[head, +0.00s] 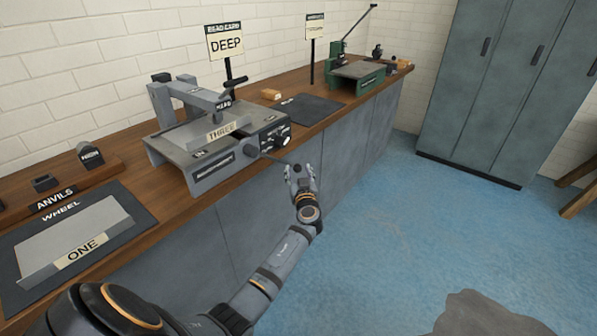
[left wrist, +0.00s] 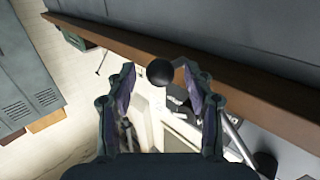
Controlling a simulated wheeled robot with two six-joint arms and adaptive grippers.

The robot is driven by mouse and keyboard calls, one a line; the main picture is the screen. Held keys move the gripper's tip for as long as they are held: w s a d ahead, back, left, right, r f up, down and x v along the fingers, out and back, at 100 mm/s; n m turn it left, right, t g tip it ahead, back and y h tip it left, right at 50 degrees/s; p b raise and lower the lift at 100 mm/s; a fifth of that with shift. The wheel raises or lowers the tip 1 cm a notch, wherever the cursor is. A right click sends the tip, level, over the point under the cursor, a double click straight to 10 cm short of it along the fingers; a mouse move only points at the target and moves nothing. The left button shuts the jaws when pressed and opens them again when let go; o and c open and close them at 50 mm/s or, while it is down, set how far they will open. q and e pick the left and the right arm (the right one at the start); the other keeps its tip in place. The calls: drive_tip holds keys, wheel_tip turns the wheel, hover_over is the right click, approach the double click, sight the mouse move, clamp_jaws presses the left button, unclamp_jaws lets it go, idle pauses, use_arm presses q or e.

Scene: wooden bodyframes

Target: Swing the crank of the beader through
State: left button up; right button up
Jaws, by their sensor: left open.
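The grey beader (head: 205,155) stands on the wooden bench, with a panel marked THREE (head: 222,131) lying on its bed. Its crank (head: 272,159) sticks out from the front towards the aisle, and its outer end reaches my left gripper. My left gripper (head: 298,170) is open in front of the bench edge. In the left wrist view a black ball knob (left wrist: 160,72) shows between the two open fingertips, with a gap on each side; I cannot tell whether it is touched. My right gripper is not in view.
A panel marked ONE (head: 75,243) lies on the dark WHEEL mat at left, near the anvils (head: 90,154). A sign reading DEEP (head: 226,42) stands behind the beader. A green machine (head: 357,76) stands farther along the bench.

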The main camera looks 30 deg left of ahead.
use_arm(q)
drive_tip(key=shift+w+a, duration=0.2)
drive_tip(key=shift+a, duration=0.05)
drive_tip(key=shift+c, duration=0.2)
clamp_jaws()
drive_tip(key=shift+s, duration=0.1)
